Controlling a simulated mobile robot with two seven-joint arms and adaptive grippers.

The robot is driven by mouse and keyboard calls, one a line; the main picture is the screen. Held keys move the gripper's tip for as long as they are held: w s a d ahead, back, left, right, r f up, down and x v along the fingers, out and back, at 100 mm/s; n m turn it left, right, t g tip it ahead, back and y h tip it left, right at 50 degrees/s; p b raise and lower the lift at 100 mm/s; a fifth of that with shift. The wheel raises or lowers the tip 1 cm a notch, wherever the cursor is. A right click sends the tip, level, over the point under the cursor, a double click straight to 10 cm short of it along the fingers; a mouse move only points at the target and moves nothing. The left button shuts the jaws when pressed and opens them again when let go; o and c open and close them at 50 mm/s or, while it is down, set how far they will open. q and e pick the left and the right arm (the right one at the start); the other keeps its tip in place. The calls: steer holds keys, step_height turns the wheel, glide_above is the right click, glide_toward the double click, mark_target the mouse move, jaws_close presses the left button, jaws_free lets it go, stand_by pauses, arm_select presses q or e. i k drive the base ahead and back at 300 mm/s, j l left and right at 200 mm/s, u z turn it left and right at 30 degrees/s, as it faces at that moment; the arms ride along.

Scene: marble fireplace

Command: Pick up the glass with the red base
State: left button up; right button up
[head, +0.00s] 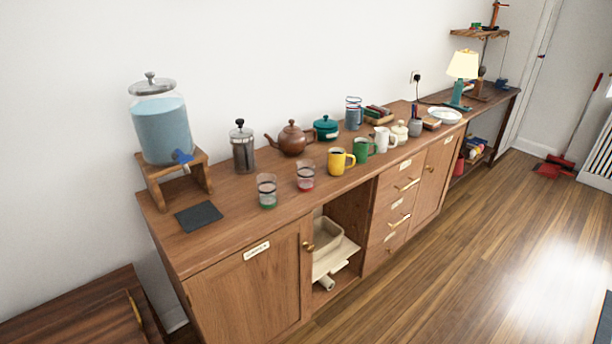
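The glass with the red base (306,177) stands upright on the wooden sideboard, near its front edge. It is clear with a dark band. A similar glass with a green base (267,191) stands to its left, a small gap away. A yellow mug (338,162) stands to its right. Neither of my grippers shows in the head view.
A water dispenser (164,130) on a wooden stand, a French press (242,150) and a brown teapot (291,141) stand behind and left. A green mug (362,150) and white mug (384,140) stand right. A dark mat (199,217) lies at left. The floor in front is clear.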

mark_target(306, 176)
steer(key=i+l+u, duration=0.1)
steer(key=l, duration=0.2)
steer(key=i+l+u, duration=0.1)
steer(key=i+l, duration=0.15)
steer(key=i+l+u, duration=0.1)
steer(key=l, duration=0.35)
steer(key=i+l+u, duration=0.1)
steer(key=l, duration=0.25)
steer(key=i+l, duration=0.2)
steer(key=l, duration=0.2)
steer(key=i+l+u, duration=0.15)
steer(key=l, duration=0.2)
steer(key=l+u, duration=0.1)
steer(key=l, duration=0.25)
steer(key=i, duration=0.05)
